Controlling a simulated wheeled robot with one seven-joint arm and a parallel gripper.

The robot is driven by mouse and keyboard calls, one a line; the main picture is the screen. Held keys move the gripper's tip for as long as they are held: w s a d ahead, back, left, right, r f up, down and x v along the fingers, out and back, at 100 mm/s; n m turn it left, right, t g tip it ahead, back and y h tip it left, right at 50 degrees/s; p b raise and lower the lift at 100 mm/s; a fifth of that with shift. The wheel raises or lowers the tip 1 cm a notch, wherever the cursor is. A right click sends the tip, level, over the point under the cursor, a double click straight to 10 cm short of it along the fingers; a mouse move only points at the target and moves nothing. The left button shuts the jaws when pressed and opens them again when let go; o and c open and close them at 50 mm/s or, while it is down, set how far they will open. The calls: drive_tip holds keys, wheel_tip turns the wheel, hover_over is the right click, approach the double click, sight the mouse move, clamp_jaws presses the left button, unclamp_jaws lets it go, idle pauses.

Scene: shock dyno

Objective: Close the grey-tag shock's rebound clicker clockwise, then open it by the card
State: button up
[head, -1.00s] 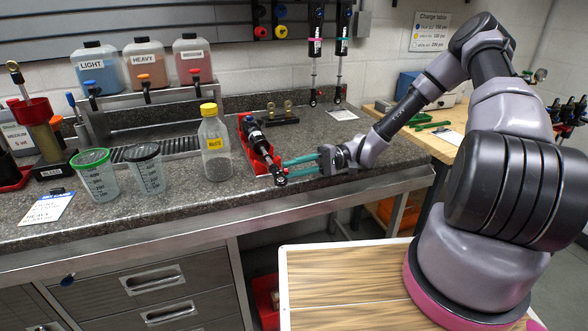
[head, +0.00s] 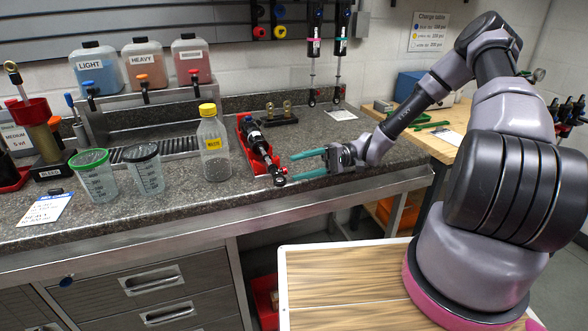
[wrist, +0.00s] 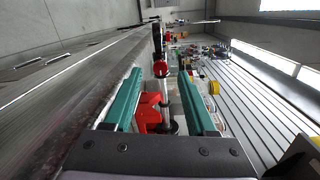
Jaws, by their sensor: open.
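A dark shock (head: 258,143) lies in a red cradle (head: 246,128) on the counter, its eye end (head: 279,180) toward the front edge. I cannot make out a grey tag or the clicker on it. My gripper (head: 291,168) is open beside that end, to its right, its teal fingers pointing left. In the wrist view the shock's shaft (wrist: 161,70) and red cradle parts (wrist: 149,114) show between the open fingers (wrist: 162,72), with no grip visible. A white card with a blue header (head: 46,207) lies at the counter's front left; its small print is unreadable.
A waste bottle (head: 213,150) stands left of the cradle, with two measuring cups (head: 95,178) farther left. Two shocks (head: 314,45) hang at the back wall. A charge table sign (head: 428,33) is on the wall. The counter right of the cradle is mostly clear.

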drive_tip(key=v, duration=0.8)
drive_tip(key=shift+d, duration=0.2)
drive_tip(key=s+d+r+m+t+h, duration=0.2)
drive_tip(key=s+d+r+t+h, duration=0.1)
drive_tip(key=r, duration=0.8)
drive_tip(key=s+d+r+m+t+h, duration=0.1)
drive_tip(key=s+d+r+t+h, duration=0.2)
drive_tip(key=s+r+t+h, duration=0.2)
drive_tip(key=s+d+r+m+t+h, duration=0.2)
drive_tip(key=s+r+t+h, duration=0.3)
drive_tip(key=r, duration=1.2)
drive_tip(key=s+d+h, duration=0.1)
drive_tip(key=s, duration=0.2)
drive_tip(key=shift+s+d+m+h, duration=0.3)
drive_tip(key=shift+d, duration=0.05)
